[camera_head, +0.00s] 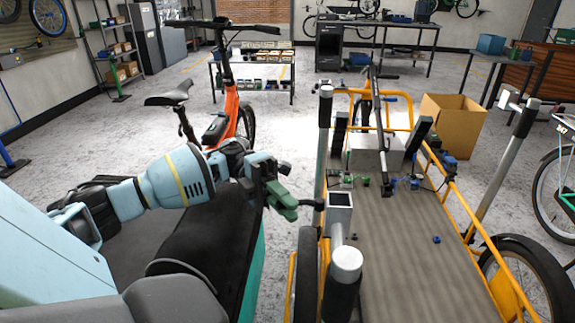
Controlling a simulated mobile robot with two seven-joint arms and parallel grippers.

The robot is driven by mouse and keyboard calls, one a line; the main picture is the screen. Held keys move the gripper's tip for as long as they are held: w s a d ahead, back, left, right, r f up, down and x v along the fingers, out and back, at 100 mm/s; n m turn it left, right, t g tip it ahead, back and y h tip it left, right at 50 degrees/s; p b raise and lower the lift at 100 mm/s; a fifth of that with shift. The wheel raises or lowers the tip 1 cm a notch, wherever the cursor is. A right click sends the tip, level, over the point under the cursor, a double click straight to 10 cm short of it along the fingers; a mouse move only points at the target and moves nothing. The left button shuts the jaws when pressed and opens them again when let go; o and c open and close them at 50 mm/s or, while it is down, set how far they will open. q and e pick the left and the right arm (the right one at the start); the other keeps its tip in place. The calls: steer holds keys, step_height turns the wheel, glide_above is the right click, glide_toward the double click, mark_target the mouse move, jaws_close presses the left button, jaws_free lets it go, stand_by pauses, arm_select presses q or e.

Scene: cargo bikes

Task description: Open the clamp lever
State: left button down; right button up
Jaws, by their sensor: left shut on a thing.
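The clamp lever (313,203) is a short dark handle. It sticks out to the left from a silver clamp block (341,200) on the near-left post of the orange cargo bike. My left gripper (290,205) has dark green fingers and reaches in from the left. Its fingertips are at the lever's outer end and are shut on it. The fingers hide that end of the lever. My right gripper is not in view.
The orange cargo bike's flat bed (395,240) holds several small parts and a grey box (376,155). A tall silver post with a black grip (346,265) rises close by. A cardboard box (452,125) stands behind. A teal-sided bike box (254,265) is at left.

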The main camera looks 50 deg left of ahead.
arm_select(q)
steer(key=c, duration=1.4)
jaws_free()
steer(key=shift+o, duration=0.2)
steer(key=a+b, duration=0.1)
steer(key=a, duration=0.6)
steer(key=shift+w+a, duration=0.4)
